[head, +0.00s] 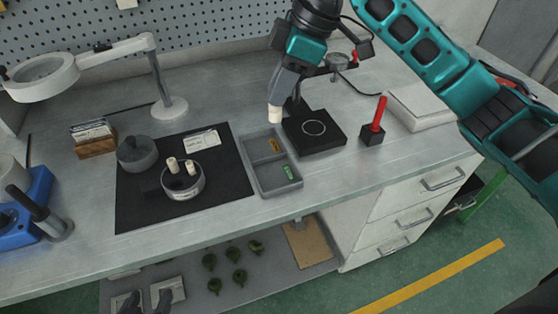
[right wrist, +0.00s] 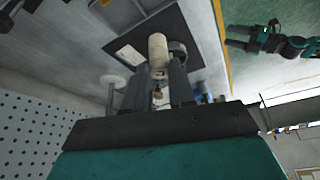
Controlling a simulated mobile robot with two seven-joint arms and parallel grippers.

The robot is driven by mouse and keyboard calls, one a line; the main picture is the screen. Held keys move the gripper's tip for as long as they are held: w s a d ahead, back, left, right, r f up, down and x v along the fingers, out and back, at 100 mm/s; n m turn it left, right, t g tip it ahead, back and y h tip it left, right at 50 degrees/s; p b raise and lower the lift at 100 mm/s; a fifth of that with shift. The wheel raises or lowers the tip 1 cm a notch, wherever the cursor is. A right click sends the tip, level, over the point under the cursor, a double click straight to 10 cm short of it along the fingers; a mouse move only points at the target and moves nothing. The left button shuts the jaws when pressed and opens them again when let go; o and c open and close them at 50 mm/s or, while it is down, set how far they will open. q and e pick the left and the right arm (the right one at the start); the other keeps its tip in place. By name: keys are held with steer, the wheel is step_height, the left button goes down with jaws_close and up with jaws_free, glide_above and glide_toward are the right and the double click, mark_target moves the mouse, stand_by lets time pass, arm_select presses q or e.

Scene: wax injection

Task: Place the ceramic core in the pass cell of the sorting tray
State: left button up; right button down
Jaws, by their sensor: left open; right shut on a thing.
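My right gripper (head: 277,98) is shut on a cream cylindrical ceramic core (head: 275,114), held upright at the back edge of the grey sorting tray (head: 248,163). The core also shows between the fingers in the right wrist view (right wrist: 158,48). The tray has two cells: the back one holds an orange marking (head: 274,145), the front one a green marking (head: 288,171). No core shows in either cell. Two similar cores (head: 172,165) stand in a round grey bowl (head: 183,191). My left gripper (head: 147,302) is open and empty, low at the bottom edge; it also shows in the right wrist view (right wrist: 234,37).
A black plate with a ring (head: 314,138) and a dial gauge (head: 337,62) stand right of the tray. Beyond are a red-handled tool (head: 376,115) and a white box (head: 420,105). A grey lidded pot (head: 137,153) stands on the black mat (head: 140,208). A magnifier lamp (head: 172,108) stands behind.

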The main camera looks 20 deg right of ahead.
step_height(320, 180, down, 16)
steer(key=shift+f+b, duration=0.25)
steer(key=shift+b, duration=0.9)
steer(key=shift+f, duration=0.2)
steer(key=shift+r, duration=0.1)
steer(key=c, duration=0.9)
jaws_free()
steer(key=shift+c, duration=0.2)
